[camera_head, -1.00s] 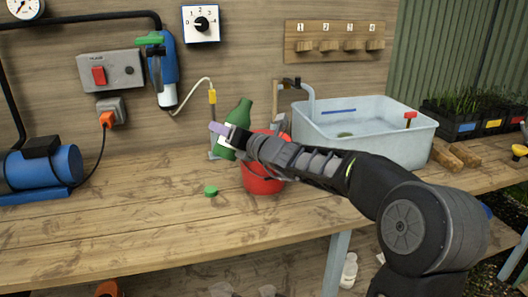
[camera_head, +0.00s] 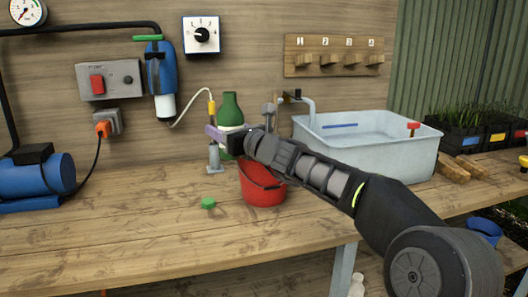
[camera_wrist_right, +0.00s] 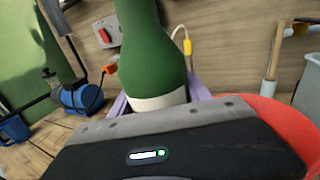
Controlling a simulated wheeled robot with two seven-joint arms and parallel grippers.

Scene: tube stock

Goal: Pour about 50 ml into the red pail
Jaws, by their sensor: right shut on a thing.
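A green bottle with a pale label (camera_head: 231,108) stands about upright behind the red pail's left rim, its lower part hidden by my arm. My right gripper (camera_head: 217,133) is shut on the bottle, and the bottle also shows in the right wrist view (camera_wrist_right: 152,50) between the purple fingers. The red pail (camera_head: 264,191) stands on the bench below my right wrist, which hides part of its opening. Its red side also shows at the right of the wrist view (camera_wrist_right: 285,122). What is inside the pail is not visible. My left gripper is not in view.
A green cap (camera_head: 208,203) lies on the bench (camera_head: 130,235) left of the pail. A grey metal stand (camera_head: 214,160) is close behind the gripper. A pale sink basin (camera_head: 375,155) is to the right, a blue pump (camera_head: 38,178) to the left. The front left bench is clear.

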